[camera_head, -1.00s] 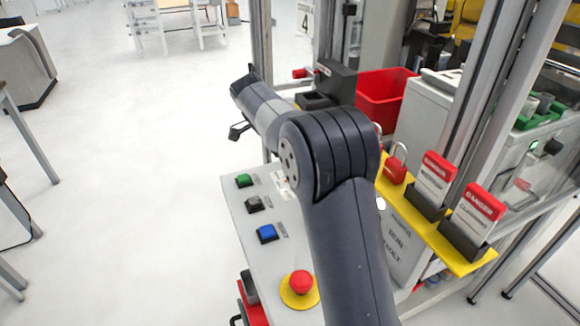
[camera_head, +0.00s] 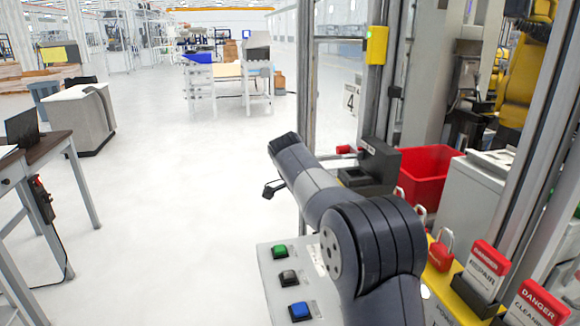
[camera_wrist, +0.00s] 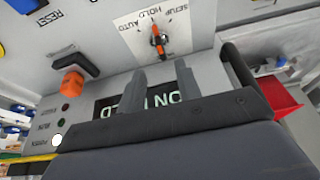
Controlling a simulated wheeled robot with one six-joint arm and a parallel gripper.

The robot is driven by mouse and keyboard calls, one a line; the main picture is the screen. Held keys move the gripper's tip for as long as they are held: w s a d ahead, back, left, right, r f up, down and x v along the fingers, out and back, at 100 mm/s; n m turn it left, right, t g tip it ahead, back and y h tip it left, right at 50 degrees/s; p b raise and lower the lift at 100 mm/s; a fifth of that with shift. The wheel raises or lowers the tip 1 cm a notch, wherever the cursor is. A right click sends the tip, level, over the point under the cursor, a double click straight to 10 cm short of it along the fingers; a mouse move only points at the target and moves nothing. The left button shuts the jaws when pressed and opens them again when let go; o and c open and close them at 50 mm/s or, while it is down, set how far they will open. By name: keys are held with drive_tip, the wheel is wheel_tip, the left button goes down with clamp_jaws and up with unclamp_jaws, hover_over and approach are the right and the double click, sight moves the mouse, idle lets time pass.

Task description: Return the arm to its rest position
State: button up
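My arm (camera_head: 375,245) reaches forward over the button panel in the head view, bent at a large dark joint, with its far end above the floor beyond the panel. My gripper (camera_wrist: 160,75) shows in the wrist view as two grey fingers with a gap between them and nothing held. Behind the fingers is a panel face with a rotary switch (camera_wrist: 158,40) marked HOLD, AUTO and SETUP. The fingers appear apart from the switch. The fingertips cannot be made out clearly in the head view.
The button panel (camera_head: 269,265) carries green, black and blue buttons. A red bin (camera_head: 425,172), a red padlock (camera_head: 440,252) and danger tags (camera_head: 487,268) are at the right, beside metal posts. Open floor (camera_head: 180,200) lies left. An orange knob (camera_wrist: 72,83) shows in the wrist view.

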drive_tip(key=x, duration=0.9)
drive_tip(key=shift+p, duration=0.4)
